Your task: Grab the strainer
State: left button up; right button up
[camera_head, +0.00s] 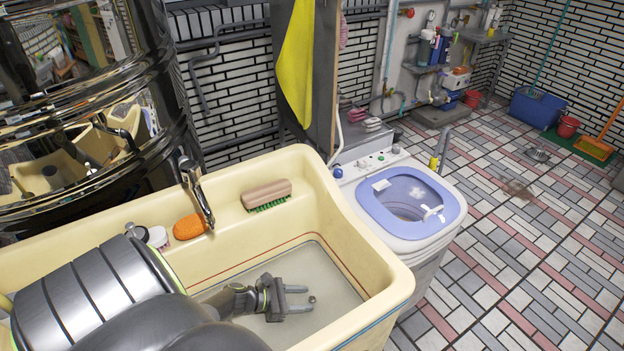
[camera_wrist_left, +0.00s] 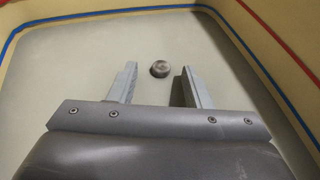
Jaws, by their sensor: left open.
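The strainer is a small round metallic piece (camera_head: 312,299) on the grey floor of the cream sink (camera_head: 330,185). It also shows in the left wrist view (camera_wrist_left: 160,69), between the two fingertips in the picture and apart from both. My left gripper (camera_head: 304,299) is inside the sink, open and empty, with its fingers pointing toward the strainer. I cannot tell how high the fingertips are above the sink floor. My right gripper is not in view.
The sink walls, with red and blue lines, surround my left gripper. A brush (camera_head: 266,194), an orange sponge (camera_head: 189,227) and a faucet (camera_head: 196,190) are along the back ledge. A washing machine (camera_head: 405,205) stands to the right of the sink.

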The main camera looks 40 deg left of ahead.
aim_at(311, 299)
pick_arm(q)
jog(key=x, duration=0.4)
jog(key=shift+s+f+b, duration=0.1)
jog(key=shift+b, duration=0.3)
jog(key=shift+c, duration=0.5)
grip_shut()
